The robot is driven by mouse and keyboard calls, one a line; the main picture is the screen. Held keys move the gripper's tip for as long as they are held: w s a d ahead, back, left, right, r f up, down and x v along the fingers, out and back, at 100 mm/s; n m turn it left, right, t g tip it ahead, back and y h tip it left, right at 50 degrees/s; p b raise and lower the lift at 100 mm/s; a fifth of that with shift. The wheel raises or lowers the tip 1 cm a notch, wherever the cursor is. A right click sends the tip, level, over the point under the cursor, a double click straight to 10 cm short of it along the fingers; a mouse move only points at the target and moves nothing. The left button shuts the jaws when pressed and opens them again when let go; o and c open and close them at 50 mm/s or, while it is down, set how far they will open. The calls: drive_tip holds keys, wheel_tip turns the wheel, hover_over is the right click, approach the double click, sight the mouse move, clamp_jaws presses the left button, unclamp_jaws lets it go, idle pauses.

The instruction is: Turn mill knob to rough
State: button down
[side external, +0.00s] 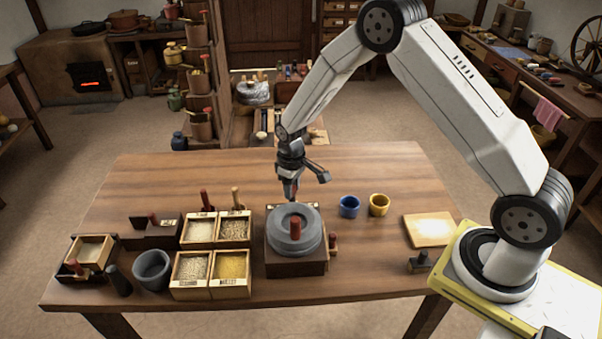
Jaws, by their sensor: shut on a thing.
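The mill (295,265) stands at the middle of the table, a round grey stone on a dark square base. A reddish-brown upright handle (296,229) stands on the stone. My gripper (291,196) points down at the back edge of the mill, behind the stone. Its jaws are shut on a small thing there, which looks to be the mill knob. The knob is hidden by the fingers and too small to make out, so I cannot tell its setting.
Wooden boxes of grain (191,267) stand left of the mill, with a grey bowl (152,269) beside them. A blue cup (349,206) and a yellow cup (379,204) stand to the right, near a pale board (430,230). A small reddish-brown peg (333,241) stands against the mill's right side.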

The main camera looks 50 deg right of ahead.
drive_tip(key=shift+m, duration=1.6)
drive_tip(key=shift+c, duration=1.4)
unclamp_jaws()
drive_tip(key=shift+r, duration=0.1)
drive_tip(key=shift+r, duration=3.8)
